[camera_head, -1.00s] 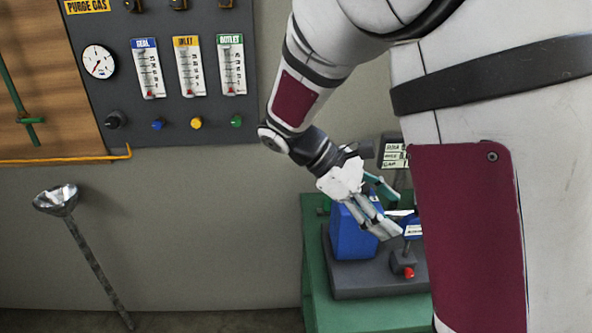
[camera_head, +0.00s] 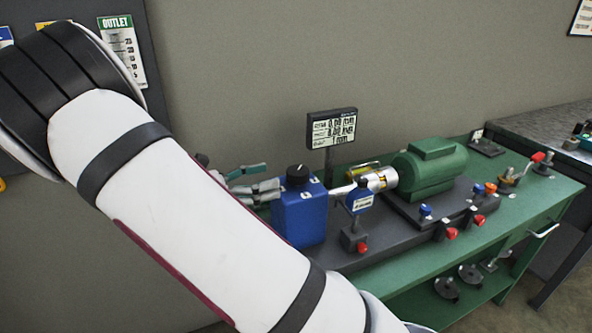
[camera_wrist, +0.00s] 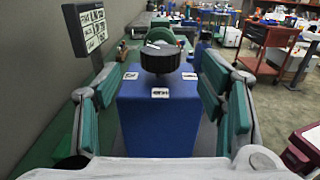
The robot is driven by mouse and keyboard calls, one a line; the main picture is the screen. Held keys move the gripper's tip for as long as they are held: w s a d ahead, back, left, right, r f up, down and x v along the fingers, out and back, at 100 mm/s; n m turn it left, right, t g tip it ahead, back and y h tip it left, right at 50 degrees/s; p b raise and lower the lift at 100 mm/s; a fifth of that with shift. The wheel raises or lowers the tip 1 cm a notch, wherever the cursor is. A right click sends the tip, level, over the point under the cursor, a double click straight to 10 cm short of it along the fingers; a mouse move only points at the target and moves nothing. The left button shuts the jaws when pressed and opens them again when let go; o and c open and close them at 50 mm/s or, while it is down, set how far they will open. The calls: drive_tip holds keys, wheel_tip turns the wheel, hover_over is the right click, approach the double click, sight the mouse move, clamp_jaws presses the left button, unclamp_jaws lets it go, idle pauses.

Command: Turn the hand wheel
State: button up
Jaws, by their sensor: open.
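A dark round hand wheel or knob (camera_head: 298,172) sits on top of a blue box (camera_head: 302,218) on the green bench. In the wrist view the dark wheel (camera_wrist: 160,59) lies straight ahead, with the blue box (camera_wrist: 158,125) below it. My gripper (camera_head: 258,182) is at the left side of the box. In the wrist view my gripper (camera_wrist: 158,78) is open, with its green-padded fingers spread to either side of the box and wheel. The fingers look empty; I cannot tell whether they touch the box. My arm hides the bench's left end.
A display (camera_head: 332,128) stands behind the box. To the right are a small blue sign (camera_head: 360,198), a silver coupling (camera_head: 380,178), a green motor (camera_head: 428,168) and several red-knobbed fittings along the green bench (camera_head: 535,200). A dark table (camera_head: 545,125) stands beyond.

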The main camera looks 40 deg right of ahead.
sight(287, 173)
drive_tip(key=x, duration=0.8)
drive_tip(key=shift+s+d, duration=0.15)
drive_tip(key=shift+d, duration=0.1)
drive_tip(key=c, duration=1.2)
